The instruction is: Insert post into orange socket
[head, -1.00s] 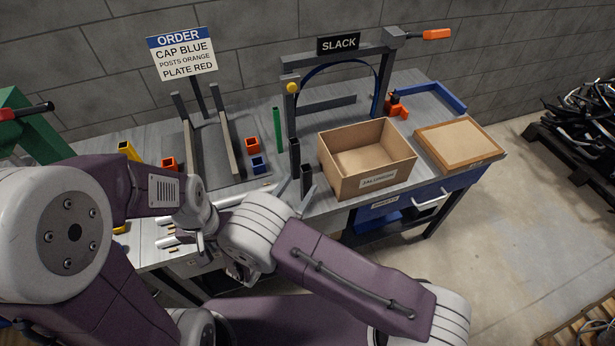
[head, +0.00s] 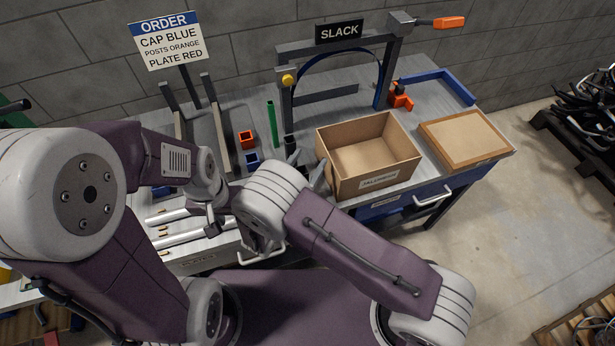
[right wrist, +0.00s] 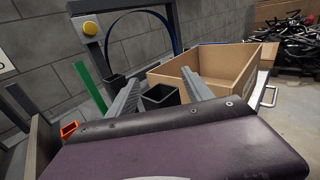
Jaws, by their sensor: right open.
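An orange square socket (head: 246,139) stands on the bench behind a blue socket (head: 252,160); the orange one also shows at the lower left of the right wrist view (right wrist: 68,129). Several silver rods (head: 168,216) lie near the bench's front edge; I cannot tell whether one is the post. My left gripper (head: 213,220) is beside the rods, mostly hidden by my arms, its jaws unclear. My right gripper (right wrist: 160,92) is open, its grey fingers apart. A black square open-topped holder (right wrist: 161,97) shows between them, and I see no contact with it.
A cardboard box (head: 368,155) stands right of my right gripper, with a framed board (head: 465,139) beyond it. A green upright strip (head: 272,124) and the SLACK frame (head: 398,65) stand behind. An order sign (head: 168,45) reads posts orange.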

